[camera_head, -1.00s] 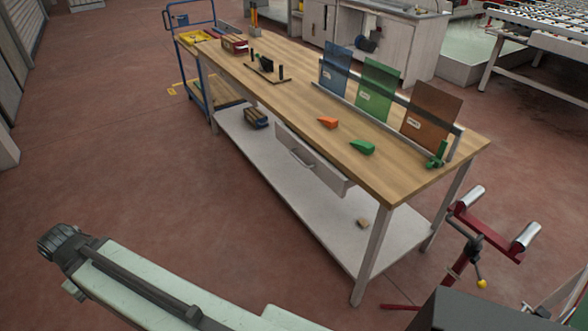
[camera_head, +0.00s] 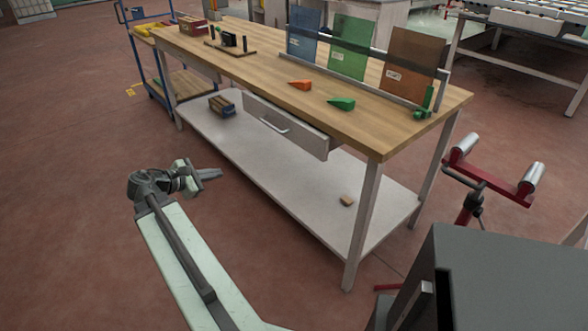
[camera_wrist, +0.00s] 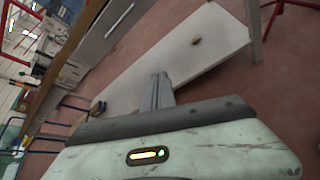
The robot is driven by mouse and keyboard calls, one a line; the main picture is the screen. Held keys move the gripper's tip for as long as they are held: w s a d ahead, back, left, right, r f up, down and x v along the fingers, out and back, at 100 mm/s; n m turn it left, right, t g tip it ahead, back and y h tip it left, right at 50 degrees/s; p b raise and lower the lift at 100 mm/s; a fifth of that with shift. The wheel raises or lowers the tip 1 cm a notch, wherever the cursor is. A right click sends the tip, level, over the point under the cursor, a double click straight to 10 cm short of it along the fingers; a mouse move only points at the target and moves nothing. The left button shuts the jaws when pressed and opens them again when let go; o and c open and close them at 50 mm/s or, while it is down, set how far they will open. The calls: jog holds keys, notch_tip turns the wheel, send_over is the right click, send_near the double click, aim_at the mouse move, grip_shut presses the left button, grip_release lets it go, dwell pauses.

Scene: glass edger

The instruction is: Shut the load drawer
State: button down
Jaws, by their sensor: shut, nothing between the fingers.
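The load drawer (camera_head: 292,133) is a light grey drawer under the front edge of the wooden workbench (camera_head: 400,118). It stands out a little from the bench, with a gap showing at its right end. A pale bar handle (camera_head: 274,125) is on its front. In the wrist view the drawer front (camera_wrist: 101,36) is at the upper left, tilted. My gripper (camera_head: 217,174) is shut and empty, in front of the bench, left of the drawer and apart from it. Its fingers also show in the wrist view (camera_wrist: 158,80), over the lower shelf in the picture.
A white lower shelf (camera_head: 290,185) carries a small wooden block (camera_head: 347,201) and a dark bundle (camera_head: 222,106). Orange (camera_head: 300,85) and green (camera_head: 341,103) wedges lie on the benchtop. A red roller stand (camera_head: 490,180) is at right.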

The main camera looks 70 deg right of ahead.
jog(key=s+d+r+n+g+h+b, duration=0.25)
jog(key=s+d+n+g+b, duration=0.2)
jog(key=s+d, duration=0.7)
send_near(301, 137)
jog(key=shift+m+h, duration=0.25)
jog(key=x, duration=0.7)
jog(key=shift+s+a+f, duration=0.1)
jog(key=shift+a+f, duration=0.05)
